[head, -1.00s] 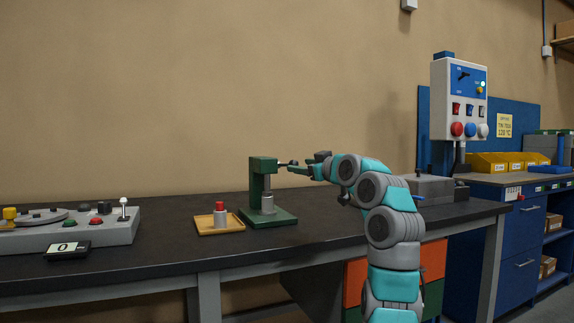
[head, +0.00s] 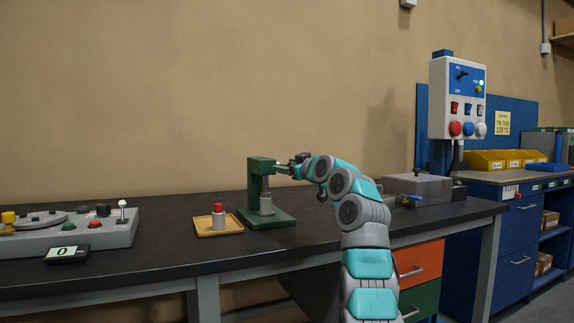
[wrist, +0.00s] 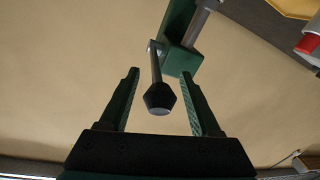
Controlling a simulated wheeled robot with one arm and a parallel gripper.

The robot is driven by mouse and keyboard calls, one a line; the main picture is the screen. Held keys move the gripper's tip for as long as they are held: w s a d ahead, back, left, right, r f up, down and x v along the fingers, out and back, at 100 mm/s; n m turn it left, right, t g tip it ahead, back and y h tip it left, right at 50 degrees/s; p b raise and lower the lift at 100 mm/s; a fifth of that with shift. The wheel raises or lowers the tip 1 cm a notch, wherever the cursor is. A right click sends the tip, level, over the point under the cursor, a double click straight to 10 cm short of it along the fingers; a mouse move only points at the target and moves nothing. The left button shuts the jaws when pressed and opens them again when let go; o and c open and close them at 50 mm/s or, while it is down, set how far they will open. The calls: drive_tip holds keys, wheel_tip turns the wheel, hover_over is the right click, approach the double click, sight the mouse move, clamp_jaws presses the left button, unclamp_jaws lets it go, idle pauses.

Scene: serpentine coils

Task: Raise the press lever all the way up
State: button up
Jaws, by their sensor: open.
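The green press (head: 258,190) stands on the dark bench, with a grey ram (head: 266,203) above its base. Its lever (wrist: 156,66) is a thin grey rod ending in a black knob (wrist: 160,97). In the wrist view the knob sits between the two fingers of my gripper (wrist: 159,73), with a gap on each side. My gripper (head: 284,169) is open and at the press's right side in the head view. The lever is largely hidden there behind the gripper, so its angle is hard to tell.
A yellow tray (head: 205,230) holding a grey cylinder with a red top (head: 218,216) is left of the press. A grey control console (head: 100,235) lies further left, and a grey box (head: 417,186) is at the right. The bench between console and tray is clear.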

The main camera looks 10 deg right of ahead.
clamp_jaws()
idle(0.6)
idle(0.9)
